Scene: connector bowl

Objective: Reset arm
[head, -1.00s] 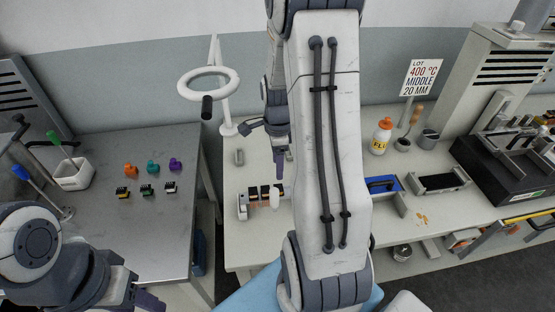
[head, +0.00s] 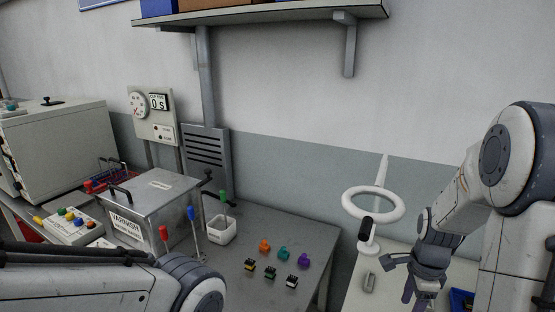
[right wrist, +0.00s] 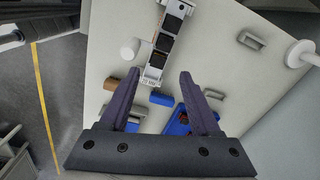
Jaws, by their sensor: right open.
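My right arm comes in at the right of the head view. Its gripper (head: 422,296) points down over the pale bench, partly cut by the bottom edge. In the right wrist view the right gripper (right wrist: 160,78) is open, its two purple-grey fingers apart with nothing held. Beyond the fingertips lies a white holder with dark square blocks (right wrist: 166,42) and a blue piece (right wrist: 162,99). My left arm crosses the lower left of the head view; its gripper is out of view.
A grey bench bears small coloured connectors (head: 283,254), a white cup (head: 222,230) and a metal varnish box (head: 150,205). A ring lamp (head: 373,205) stands near the right arm. A shelf (head: 265,14) hangs above. A blue tray (right wrist: 178,124) lies below the right gripper.

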